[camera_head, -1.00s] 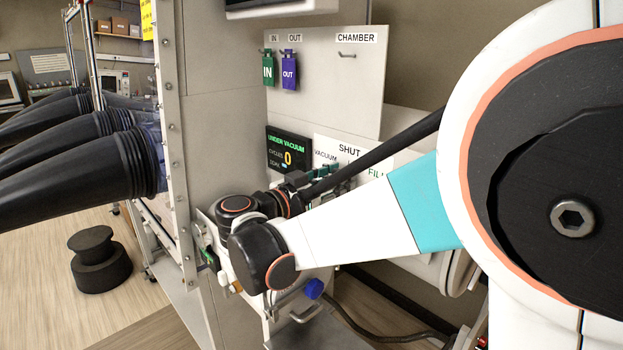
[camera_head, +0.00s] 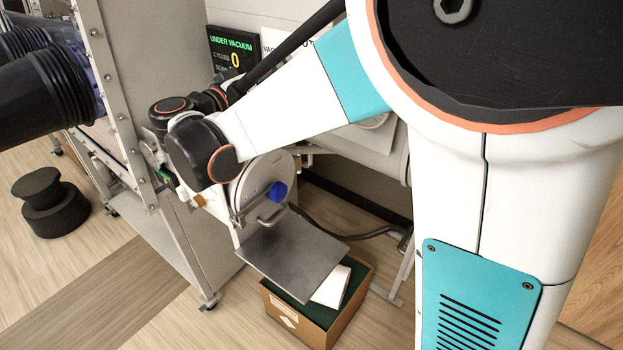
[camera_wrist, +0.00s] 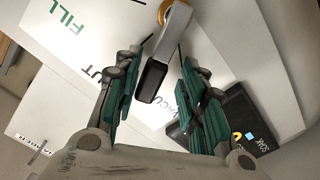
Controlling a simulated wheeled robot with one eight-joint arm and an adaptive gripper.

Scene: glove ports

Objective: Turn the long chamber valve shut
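The chamber valve's lever (camera_wrist: 153,78) shows in the wrist view as a grey bar with a black end, running down from a brass-coloured pivot (camera_wrist: 178,14). Its black end lies between the SHUT and VACUUM words on the white label plate (camera_wrist: 70,65). My gripper (camera_wrist: 162,85) has its green-padded fingers apart, one on each side of the lever. A gap shows at the right finger; whether the left finger touches cannot be told. In the head view my arm hides the gripper and the lever; part of the label plate (camera_head: 271,42) shows.
The display (camera_head: 232,52) reads UNDER VACUUM and stands close beside the plate. Below are a round door (camera_head: 258,176) with a blue knob (camera_head: 278,192), a metal shelf (camera_head: 290,258) and an open carton (camera_head: 318,328). Black gloves (camera_head: 50,85) jut out at left. A black stool-like object (camera_head: 48,203) stands on the floor.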

